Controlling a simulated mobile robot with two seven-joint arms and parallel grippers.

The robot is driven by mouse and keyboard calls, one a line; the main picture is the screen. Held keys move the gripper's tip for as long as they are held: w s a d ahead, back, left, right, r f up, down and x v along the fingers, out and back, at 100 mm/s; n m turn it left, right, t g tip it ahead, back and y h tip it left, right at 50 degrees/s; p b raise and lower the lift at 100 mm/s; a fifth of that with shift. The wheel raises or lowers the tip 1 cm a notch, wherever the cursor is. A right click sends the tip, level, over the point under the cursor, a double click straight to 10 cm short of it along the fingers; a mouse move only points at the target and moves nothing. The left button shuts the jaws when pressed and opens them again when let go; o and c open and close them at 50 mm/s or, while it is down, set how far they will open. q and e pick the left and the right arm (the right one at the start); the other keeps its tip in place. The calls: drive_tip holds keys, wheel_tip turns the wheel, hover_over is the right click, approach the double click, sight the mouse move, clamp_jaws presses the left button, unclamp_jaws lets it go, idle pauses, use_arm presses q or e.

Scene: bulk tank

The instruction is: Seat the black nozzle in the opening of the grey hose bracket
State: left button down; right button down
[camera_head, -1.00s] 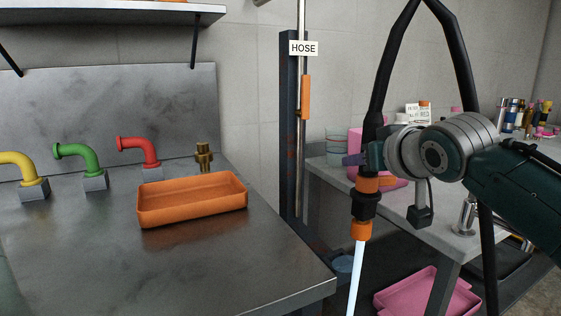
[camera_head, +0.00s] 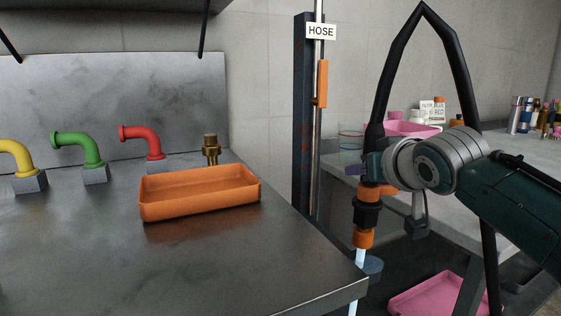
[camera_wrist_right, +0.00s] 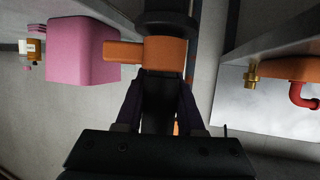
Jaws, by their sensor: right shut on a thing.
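My right gripper (camera_head: 362,170) is shut on the black hose just above the nozzle (camera_head: 367,215), which is black with orange bands. The nozzle hangs nearly upright, and a pale stream or rod runs down from its end. The wrist view shows the purple fingers (camera_wrist_right: 158,105) on either side of the hose, with an orange band (camera_wrist_right: 165,52) and side stub beyond. A blue-grey round piece (camera_head: 373,267) sits low beside the post, possibly the bracket. Its opening cannot be made out. The nozzle end appears just above and left of it, apart. My left gripper is out of view.
The dark HOSE post (camera_head: 303,120) stands left of the nozzle. A steel bench (camera_head: 240,255) with an orange tray (camera_head: 200,207) and coloured pipes fills the left; its corner is near the stream. A side table (camera_head: 460,210) and pink floor bin (camera_head: 440,297) lie right.

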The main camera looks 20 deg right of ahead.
drive_tip(key=b, duration=0.6)
hover_over(355, 252)
wheel_tip(355, 252, down, 9)
drive_tip(key=shift+r, duration=0.1)
drive_tip(key=shift+f+b, duration=0.4)
drive_tip(key=shift+f, duration=0.5)
drive_tip(key=shift+f+b, duration=0.5)
drive_tip(key=shift+f, duration=0.1)
drive_tip(key=shift+c, duration=2.2)
unclamp_jaws()
